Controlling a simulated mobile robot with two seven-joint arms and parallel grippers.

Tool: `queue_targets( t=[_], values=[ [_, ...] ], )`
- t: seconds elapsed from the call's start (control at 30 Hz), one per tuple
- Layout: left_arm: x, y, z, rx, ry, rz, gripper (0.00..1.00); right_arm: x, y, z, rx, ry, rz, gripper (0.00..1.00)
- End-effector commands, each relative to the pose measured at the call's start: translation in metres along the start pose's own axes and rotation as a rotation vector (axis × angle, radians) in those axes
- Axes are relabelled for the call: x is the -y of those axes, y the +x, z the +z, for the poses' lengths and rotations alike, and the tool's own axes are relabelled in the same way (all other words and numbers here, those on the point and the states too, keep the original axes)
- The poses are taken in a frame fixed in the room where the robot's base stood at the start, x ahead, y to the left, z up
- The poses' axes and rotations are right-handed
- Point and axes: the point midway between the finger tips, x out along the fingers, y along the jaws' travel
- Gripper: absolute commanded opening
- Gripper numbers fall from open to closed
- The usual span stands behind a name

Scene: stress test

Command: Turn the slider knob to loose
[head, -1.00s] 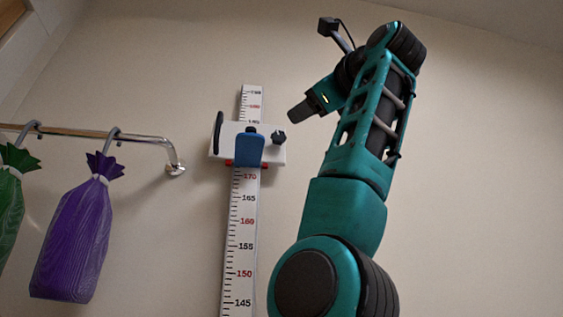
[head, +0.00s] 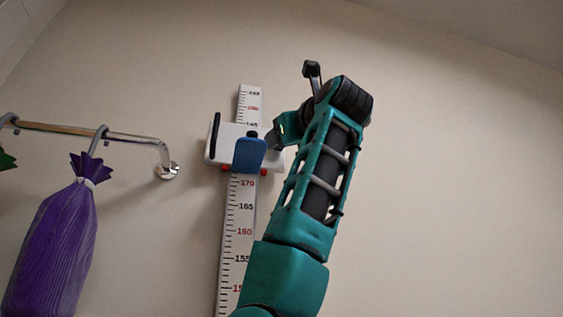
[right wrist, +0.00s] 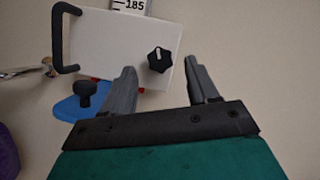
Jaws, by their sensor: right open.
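The slider (head: 225,143) is a white block on a vertical measuring scale (head: 236,222) on the wall. It carries a black handle at its left and a blue plate (head: 249,155) in front. The slider knob (right wrist: 159,60) is black and lobed with a pale pointer mark, on the white face in the right wrist view; my gripper hides it in the head view. My right gripper (right wrist: 165,77) is open and empty. Its fingertips are near the slider's right side, with the knob just beyond the gap between them. My left gripper is not in view.
A metal rail (head: 90,133) juts from the wall at the left, with a purple bag (head: 55,245) hanging from it. A smaller black knob (right wrist: 86,92) sits on the blue plate. The wall right of my arm is clear.

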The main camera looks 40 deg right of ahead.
Motion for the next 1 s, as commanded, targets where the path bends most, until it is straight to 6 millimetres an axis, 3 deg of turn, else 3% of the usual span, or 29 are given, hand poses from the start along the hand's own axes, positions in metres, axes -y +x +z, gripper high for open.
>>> queue_targets(
  t=[0.2, 0.6, 1.0],
  values=[
    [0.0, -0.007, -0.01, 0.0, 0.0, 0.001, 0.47, 0.001, 0.03, 0.001, -0.001, -0.002, 0.0, 0.59],
    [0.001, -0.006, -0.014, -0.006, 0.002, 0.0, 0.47, 0.0, 0.037, 0.0, 0.0, 0.0, 0.0, 0.59],
    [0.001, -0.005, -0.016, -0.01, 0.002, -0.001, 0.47, 0.0, 0.037, 0.0, 0.001, 0.0, 0.0, 0.22]
  ],
)
